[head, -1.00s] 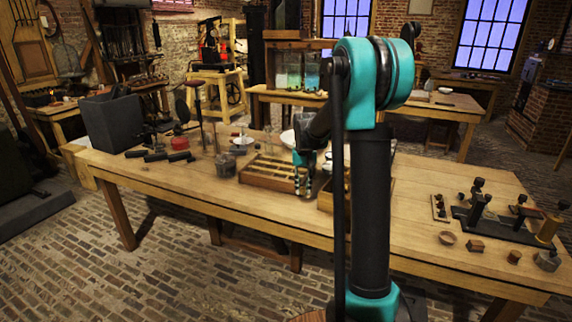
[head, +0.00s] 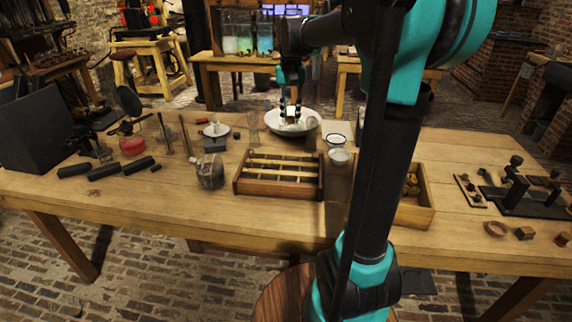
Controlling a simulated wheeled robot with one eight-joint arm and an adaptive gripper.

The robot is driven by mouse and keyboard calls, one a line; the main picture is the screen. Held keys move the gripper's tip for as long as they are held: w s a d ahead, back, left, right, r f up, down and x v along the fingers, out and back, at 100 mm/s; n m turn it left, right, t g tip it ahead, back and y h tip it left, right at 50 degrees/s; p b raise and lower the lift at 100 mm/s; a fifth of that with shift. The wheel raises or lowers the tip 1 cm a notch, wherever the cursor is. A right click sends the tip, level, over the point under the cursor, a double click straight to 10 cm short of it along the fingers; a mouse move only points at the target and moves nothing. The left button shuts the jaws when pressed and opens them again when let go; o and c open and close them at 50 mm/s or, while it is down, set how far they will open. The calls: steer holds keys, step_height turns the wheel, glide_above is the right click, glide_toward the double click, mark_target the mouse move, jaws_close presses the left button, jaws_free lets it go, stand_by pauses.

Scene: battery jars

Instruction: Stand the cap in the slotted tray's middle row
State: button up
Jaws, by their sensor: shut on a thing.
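The slotted tray (head: 277,190) is a wooden box with pale slats across it, near the middle of the table. Its rows look empty from here. My gripper (head: 291,118) points down behind and above the tray, in front of the white bowl in the picture. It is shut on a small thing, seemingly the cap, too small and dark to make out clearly. The held thing is apart from the tray.
A second wooden tray (head: 414,216) lies right, partly hidden by my arm. Black rods (head: 105,170) lie far left.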

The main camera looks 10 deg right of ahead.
mark_target(290, 165)
step_height(290, 165, down, 20)
steer(key=shift+r, duration=0.25)
steer(key=shift+f, duration=0.1)
steer(key=o, duration=0.4)
steer(key=shift+o, duration=0.7)
step_height(290, 165, up, 12)
steer(key=s+d+f+n+t, duration=0.1)
steer(key=s+f, duration=0.4)
steer(key=s, duration=0.2)
steer(key=s+d+f+n+t, duration=0.1)
steer(key=s+f+t, duration=0.1)
steer(key=s+f, duration=0.2)
steer(key=s+d+f+n+t, duration=0.1)
steer(key=s+f, duration=0.4)
steer(key=s, duration=0.5)
steer(key=shift+s+d+f+n, duration=0.3)
steer(key=shift+s+d+f, duration=0.05)
steer(key=shift+d, duration=0.2)
